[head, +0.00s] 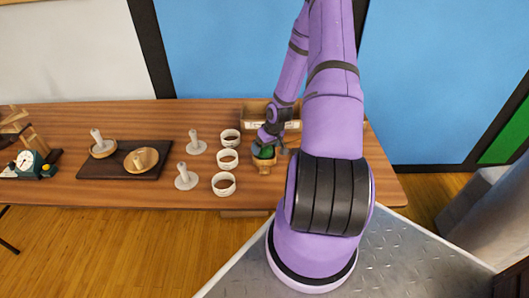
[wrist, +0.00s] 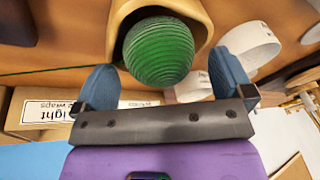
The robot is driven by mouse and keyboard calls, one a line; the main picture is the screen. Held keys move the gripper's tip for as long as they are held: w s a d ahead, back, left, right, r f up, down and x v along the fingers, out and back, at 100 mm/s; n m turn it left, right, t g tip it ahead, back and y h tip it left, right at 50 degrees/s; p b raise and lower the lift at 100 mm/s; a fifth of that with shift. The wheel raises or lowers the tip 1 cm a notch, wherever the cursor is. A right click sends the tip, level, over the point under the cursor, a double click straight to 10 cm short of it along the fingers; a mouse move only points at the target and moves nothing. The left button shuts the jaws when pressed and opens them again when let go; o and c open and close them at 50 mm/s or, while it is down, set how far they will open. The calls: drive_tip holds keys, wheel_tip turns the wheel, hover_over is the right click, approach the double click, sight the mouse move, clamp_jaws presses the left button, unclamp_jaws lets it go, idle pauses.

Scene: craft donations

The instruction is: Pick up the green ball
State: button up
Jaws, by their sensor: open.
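The green ball (wrist: 158,51) is large in the wrist view, with ridges around it. It rests in a tan wooden holder (wrist: 200,15). In the head view the green ball (head: 265,152) shows only partly beneath my gripper, in the wooden holder (head: 264,165) on the table. My gripper (wrist: 165,82) is open, its two blue fingers apart on either side of the ball's near edge. The ball is not clasped. In the head view my gripper (head: 270,143) is right above and beside the ball, and its fingers are hard to make out.
White rings (head: 223,184) stand left of the holder. Two pale peg stands (head: 186,177) and a dark board (head: 123,171) with wooden dishes lie farther left. A labelled wooden box (head: 254,113) stands behind the ball. A scale (head: 27,162) is at the far left.

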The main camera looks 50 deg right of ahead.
drive_tip(key=shift+c, duration=0.5)
drive_tip(key=c, duration=0.8)
drive_tip(key=shift+c, duration=0.2)
drive_tip(key=shift+r, duration=0.1)
